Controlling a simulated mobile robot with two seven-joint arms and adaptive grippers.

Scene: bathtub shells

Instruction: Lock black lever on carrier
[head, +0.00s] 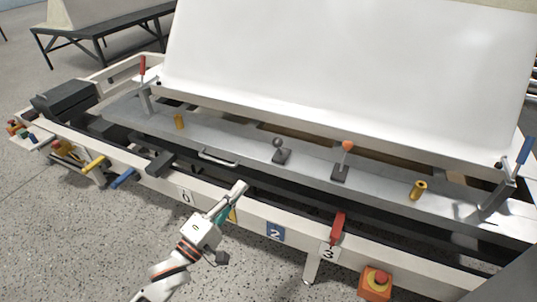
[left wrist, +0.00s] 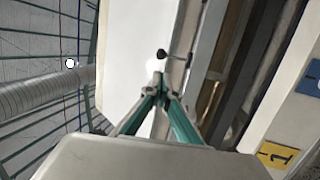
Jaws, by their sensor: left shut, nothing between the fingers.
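The black lever (head: 279,146) stands on a small dark base on the grey carrier plate (head: 240,137), left of an orange-knobbed lever. Its round black knob also shows in the left wrist view (left wrist: 162,54), just beyond my fingertips in the picture. My left gripper (head: 240,190) is shut and empty, over the front rail near the labels, in front of and below the black lever. It is apart from the lever in the head view. In the left wrist view its green fingers (left wrist: 160,82) meet at the tips. My right gripper is not in view.
The orange-knobbed lever (head: 346,152) stands to the right. A large white shell (head: 345,70) rises behind the carrier. A red-handled clamp (head: 143,80) and a blue-handled clamp (head: 522,158) flank it. A red lever (head: 337,226) and an orange stop-button box (head: 376,284) are at the front.

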